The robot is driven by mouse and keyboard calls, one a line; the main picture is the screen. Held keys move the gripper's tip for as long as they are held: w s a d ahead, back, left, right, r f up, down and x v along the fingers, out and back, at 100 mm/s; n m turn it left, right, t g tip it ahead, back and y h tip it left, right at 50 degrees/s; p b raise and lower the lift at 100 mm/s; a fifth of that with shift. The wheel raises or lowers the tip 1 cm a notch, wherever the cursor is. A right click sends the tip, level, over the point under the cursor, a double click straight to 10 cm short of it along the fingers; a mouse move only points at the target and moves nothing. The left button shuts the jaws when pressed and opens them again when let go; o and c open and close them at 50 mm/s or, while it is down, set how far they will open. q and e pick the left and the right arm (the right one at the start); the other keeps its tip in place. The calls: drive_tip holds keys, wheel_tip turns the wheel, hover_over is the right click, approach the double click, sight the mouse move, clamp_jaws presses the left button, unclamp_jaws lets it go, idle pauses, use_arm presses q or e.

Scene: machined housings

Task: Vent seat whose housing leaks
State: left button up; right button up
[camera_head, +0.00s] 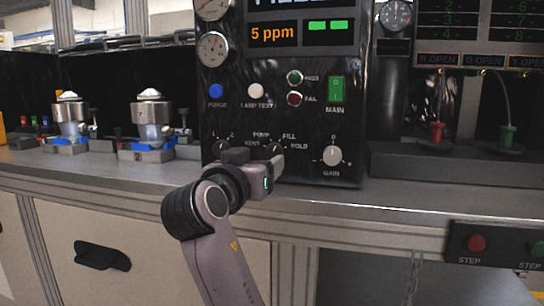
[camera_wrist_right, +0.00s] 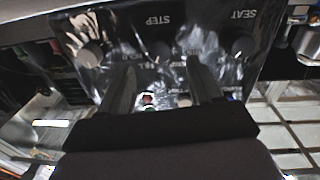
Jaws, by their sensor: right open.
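My right gripper (camera_head: 249,154) is in front of the black leak-test panel (camera_head: 325,125), fingers open toward the lower knobs. In the wrist view, which sees the panel upside down, the right gripper (camera_wrist_right: 163,68) has the middle knob (camera_wrist_right: 160,50) between its fingertips; I cannot tell whether they touch it. The seat knob (camera_wrist_right: 242,45) stands beside it. The display (camera_head: 274,34) reads 5 ppm. One metal housing (camera_head: 69,112) and another housing (camera_head: 151,113) sit upright on blue-clamped seats at left.
The gain knob (camera_head: 332,156), blue purge button (camera_head: 216,91), white lamp-test button (camera_head: 256,90) and green main switch (camera_head: 335,92) are close by. At right are a red plug (camera_head: 437,133) and a green plug (camera_head: 508,135). A step-button box (camera_head: 497,245) hangs at the bench edge.

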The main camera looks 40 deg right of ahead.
sight(272, 154)
drive_tip(key=x, duration=0.6)
drive_tip(key=shift+w+d, duration=0.15)
